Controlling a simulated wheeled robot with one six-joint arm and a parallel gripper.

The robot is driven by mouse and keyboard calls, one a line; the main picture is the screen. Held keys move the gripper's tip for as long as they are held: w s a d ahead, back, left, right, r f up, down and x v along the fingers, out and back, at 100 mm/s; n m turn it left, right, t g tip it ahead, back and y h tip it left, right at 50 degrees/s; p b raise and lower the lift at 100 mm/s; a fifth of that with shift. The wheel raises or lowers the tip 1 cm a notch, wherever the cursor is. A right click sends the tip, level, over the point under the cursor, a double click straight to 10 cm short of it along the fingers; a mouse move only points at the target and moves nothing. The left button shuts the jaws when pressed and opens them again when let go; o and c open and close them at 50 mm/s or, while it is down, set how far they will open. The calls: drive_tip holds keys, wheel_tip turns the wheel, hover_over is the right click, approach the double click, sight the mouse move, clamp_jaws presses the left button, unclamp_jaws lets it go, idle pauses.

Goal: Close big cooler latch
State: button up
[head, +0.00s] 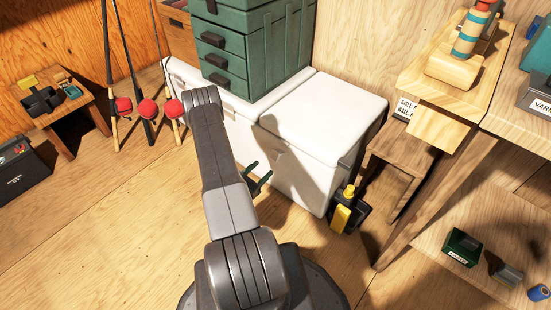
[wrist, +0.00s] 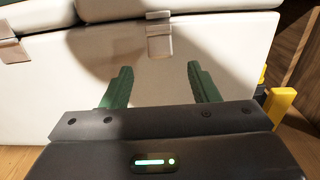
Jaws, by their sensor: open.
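The big white cooler (head: 300,172) stands against the back wall, with lid sections side by side; its front wall (wrist: 225,55) fills much of the wrist view. A small metallic latch (wrist: 158,30) sits at the lid edge, above and beyond my fingers. Another latch (wrist: 10,48) shows at the left edge of the wrist view. I cannot tell how far either latch is swung. My gripper (wrist: 160,75) is open and empty, its green fingers pointing at the cooler front below the middle latch. In the head view my gripper (head: 258,177) is partly hidden by my arm.
A green drawer box (head: 255,45) stands on the cooler's left part. A yellow and black item (head: 345,210) sits on the floor at the cooler's right corner, near a wooden stool (head: 405,160). Rods with red reels (head: 147,109) lean at left. Floor in front is clear at left.

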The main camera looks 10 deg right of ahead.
sight(274, 158)
drive_tip(key=b+x, duration=0.1)
drive_tip(key=x, duration=0.8)
drive_tip(key=shift+b, duration=0.4)
drive_tip(key=c, duration=1)
drive_tip(key=shift+r, duration=0.1)
